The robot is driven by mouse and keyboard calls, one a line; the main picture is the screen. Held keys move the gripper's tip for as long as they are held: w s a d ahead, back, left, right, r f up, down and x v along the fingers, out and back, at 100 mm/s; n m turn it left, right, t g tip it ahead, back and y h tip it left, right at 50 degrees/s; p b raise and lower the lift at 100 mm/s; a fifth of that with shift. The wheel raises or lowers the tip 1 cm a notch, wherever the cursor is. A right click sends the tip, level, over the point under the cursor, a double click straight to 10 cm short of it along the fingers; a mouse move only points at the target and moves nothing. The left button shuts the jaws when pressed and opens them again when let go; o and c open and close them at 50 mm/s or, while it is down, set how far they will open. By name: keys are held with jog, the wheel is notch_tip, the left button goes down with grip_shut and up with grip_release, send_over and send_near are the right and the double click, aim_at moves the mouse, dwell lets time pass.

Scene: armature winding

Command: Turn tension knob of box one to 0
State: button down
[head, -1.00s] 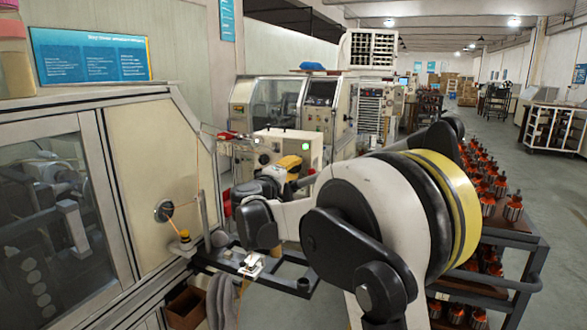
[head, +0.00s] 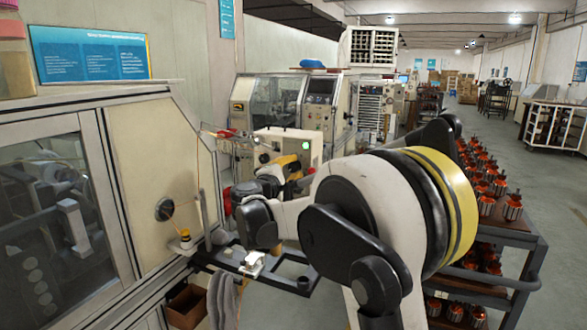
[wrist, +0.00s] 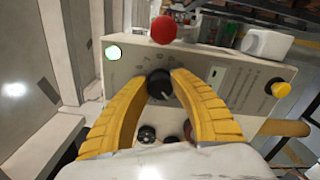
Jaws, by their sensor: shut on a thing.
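The box (wrist: 120,75) has a pale front panel and fills the middle of the wrist view. A black tension knob (wrist: 160,85) with a light pointer line sits on that panel, with printed numbers around its upper left. The pointer line aims to the lower right. My gripper (wrist: 159,83) has two yellow fingers shut on the knob, one at each side. In the head view the box (head: 308,150) stands beyond my arm with a green light lit. My gripper (head: 290,163) shows there in part at the box, and the knob is hidden.
The wrist view shows a red button (wrist: 163,29), a yellow knob (wrist: 281,89) and smaller dark knobs (wrist: 147,134) near the fingers. In the head view, a cart with several armatures (head: 490,200) stands right and a machine cabinet (head: 130,180) stands left.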

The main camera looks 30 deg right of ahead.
dwell(0.3)
jog(key=c, duration=1)
grip_release()
jog(key=shift+d, duration=0.1)
jog(key=v, duration=1.2)
jog(key=s+f+m+g+y+b, duration=0.3)
jog(key=s+f+m+y+b, duration=0.35)
jog(key=s+f, duration=1)
jog(key=s+a+f+m+y+b, duration=0.3)
jog(key=s+a+f+m+y, duration=0.2)
jog(key=s+a+f, duration=0.6)
jog(key=s+a+y, duration=0.1)
jog(key=s+y, duration=0.1)
jog(key=s, duration=0.2)
jog(key=shift+a+f+g+y, duration=0.2)
jog(key=shift+f+g+y, duration=0.1)
jog(key=shift+g+y, duration=0.1)
